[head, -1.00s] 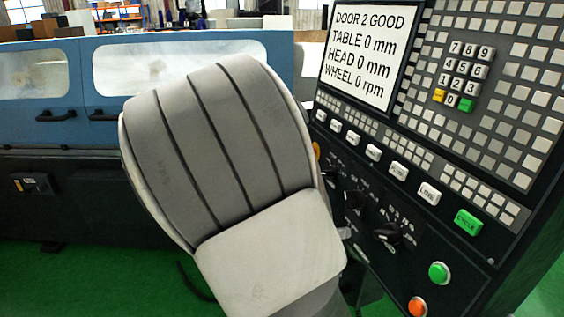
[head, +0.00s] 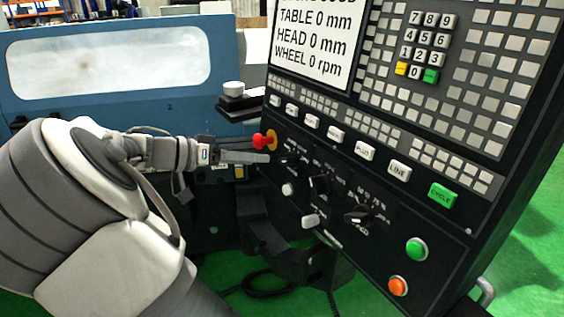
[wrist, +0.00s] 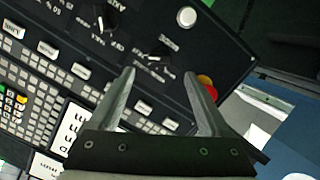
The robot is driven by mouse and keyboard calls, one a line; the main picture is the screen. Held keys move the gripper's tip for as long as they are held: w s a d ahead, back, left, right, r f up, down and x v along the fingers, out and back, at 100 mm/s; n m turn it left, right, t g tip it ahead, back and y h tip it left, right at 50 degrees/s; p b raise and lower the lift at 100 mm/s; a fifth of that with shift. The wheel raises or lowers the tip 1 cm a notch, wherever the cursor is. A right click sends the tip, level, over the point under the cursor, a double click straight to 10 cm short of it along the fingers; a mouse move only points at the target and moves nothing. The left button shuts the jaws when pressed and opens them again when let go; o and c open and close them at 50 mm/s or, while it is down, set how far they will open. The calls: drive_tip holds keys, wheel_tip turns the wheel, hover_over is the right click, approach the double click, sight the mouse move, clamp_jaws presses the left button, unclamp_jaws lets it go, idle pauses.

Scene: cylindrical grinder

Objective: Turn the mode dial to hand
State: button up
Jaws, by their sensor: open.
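The control panel carries a row of black rotary dials with white lettering too small to read. In the head view the leftmost dial (head: 290,158) is nearest the red stop button; a middle dial (head: 320,184) and a right dial (head: 358,213) follow. I cannot read which is the mode dial or its setting. My gripper (head: 264,157) is just left of the leftmost dial, pointing at the panel. In the wrist view my gripper (wrist: 160,74) is open and empty, its fingers apart, with that dial (wrist: 156,56) showing just beyond and between the tips. Contact cannot be told.
The red stop button (head: 264,141) on its yellow ring is close to my fingers. A white knob (head: 289,188) sits below the dials. A row of white keys and a green CYCLE key (head: 443,195) run above. A blue machine housing (head: 130,60) stands behind.

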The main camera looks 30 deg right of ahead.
sight(282, 162)
drive_tip(key=x, duration=0.8)
drive_tip(key=shift+d+f, duration=0.2)
drive_tip(key=shift+d, duration=0.15)
clamp_jaws()
